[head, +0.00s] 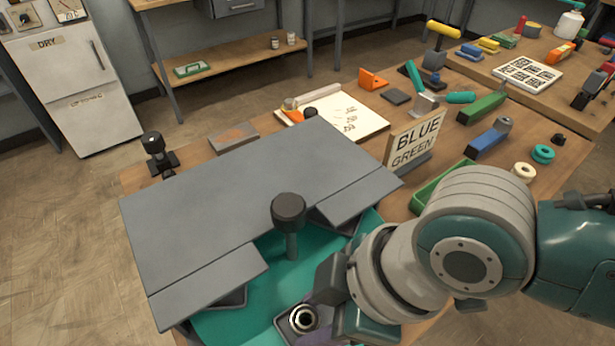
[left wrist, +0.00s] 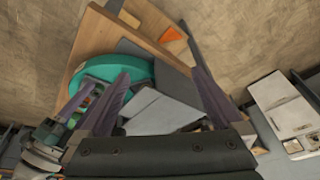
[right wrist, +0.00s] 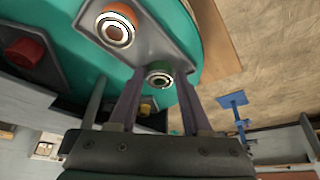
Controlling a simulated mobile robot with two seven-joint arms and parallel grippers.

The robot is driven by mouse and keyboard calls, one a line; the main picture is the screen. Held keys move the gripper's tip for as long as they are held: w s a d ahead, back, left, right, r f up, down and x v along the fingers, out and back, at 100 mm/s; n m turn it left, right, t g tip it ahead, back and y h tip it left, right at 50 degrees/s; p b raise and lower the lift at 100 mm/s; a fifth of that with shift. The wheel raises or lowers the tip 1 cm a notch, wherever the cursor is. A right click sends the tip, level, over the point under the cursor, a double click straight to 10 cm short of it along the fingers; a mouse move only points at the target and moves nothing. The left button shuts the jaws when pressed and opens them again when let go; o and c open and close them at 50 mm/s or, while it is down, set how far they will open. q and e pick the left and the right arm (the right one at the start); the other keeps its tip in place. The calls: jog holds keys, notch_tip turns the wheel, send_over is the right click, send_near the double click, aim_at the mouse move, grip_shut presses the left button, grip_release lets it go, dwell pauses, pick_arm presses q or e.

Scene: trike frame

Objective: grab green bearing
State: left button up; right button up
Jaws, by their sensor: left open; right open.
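In the right wrist view, the green bearing (right wrist: 159,80) shows as a metal ring with a dark centre and green around it, at the edge of a grey tray. My right gripper (right wrist: 158,73) is open, with its fingertips on either side of the bearing in the picture; I cannot tell whether they touch it. An orange-brown bearing (right wrist: 115,27) sits in the tray nearby. The head view shows a ringed bearing (head: 303,319) beside my right gripper, its colour unclear. In the left wrist view, my left gripper (left wrist: 160,76) is open and empty.
A teal round turntable (head: 235,322) carries grey trays under a large grey cover (head: 235,205). A dark knob (head: 289,210) stands up near its middle. A BLUE/GREEN sign (head: 416,140) stands behind a green bin (head: 436,187). Red (right wrist: 25,50) and yellow parts (right wrist: 147,107) are close by.

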grip_shut()
jog(key=shift+r, duration=0.1)
dwell(0.4)
